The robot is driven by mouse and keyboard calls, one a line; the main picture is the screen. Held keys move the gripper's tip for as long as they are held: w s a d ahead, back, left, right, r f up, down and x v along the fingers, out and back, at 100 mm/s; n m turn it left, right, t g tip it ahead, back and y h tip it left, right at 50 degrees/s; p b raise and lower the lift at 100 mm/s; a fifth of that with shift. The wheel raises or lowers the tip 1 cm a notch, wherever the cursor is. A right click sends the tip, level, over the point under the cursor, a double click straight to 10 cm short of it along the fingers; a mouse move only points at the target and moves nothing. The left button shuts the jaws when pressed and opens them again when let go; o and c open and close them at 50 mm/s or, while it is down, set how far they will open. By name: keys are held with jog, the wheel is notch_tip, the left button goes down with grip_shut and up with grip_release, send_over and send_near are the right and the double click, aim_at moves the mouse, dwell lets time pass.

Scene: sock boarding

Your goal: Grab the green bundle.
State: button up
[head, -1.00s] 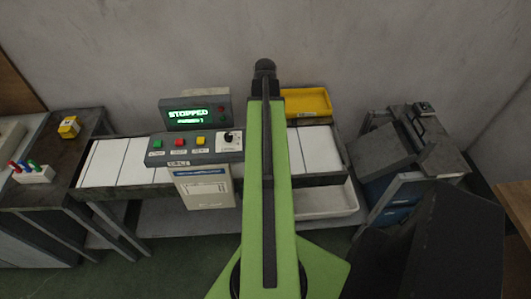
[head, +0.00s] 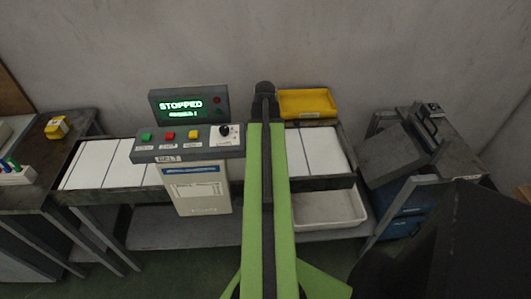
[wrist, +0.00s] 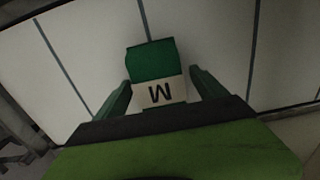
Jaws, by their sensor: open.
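In the wrist view a green bundle (wrist: 151,60) with a pale band marked with a letter, which looks like an upside-down M, lies on the white slats of the conveyor (wrist: 215,35). My gripper (wrist: 157,80) is open, with one dark green finger on each side of the bundle. Small gaps seem to show between fingers and bundle; contact cannot be told for sure. In the head view my green arm hides the bundle and the gripper. The white conveyor (head: 315,150) shows on both sides of the arm.
A control panel (head: 187,142) with a screen reading STOPPED stands left of my arm at the conveyor's front. A yellow tray (head: 306,103) is behind the belt, a white bin (head: 330,208) below it. A grey machine (head: 395,155) stands right; a dark table (head: 60,165) left.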

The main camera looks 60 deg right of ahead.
jog(key=shift+r, duration=0.1)
jog(key=c, duration=1.7)
jog(key=r+p, duration=0.5)
jog(key=shift+s+r, duration=0.15)
jog(key=shift+s, duration=0.1)
jog(key=s+r+p, duration=0.2)
jog(key=s, duration=0.1)
jog(key=s+r+p, duration=0.1)
jog(key=s+p, duration=0.1)
jog(key=s, duration=0.2)
jog(key=s+r+p, duration=0.2)
jog(key=s, duration=0.2)
jog(key=shift+s+d+r, duration=0.1)
jog(key=shift+r, duration=0.25)
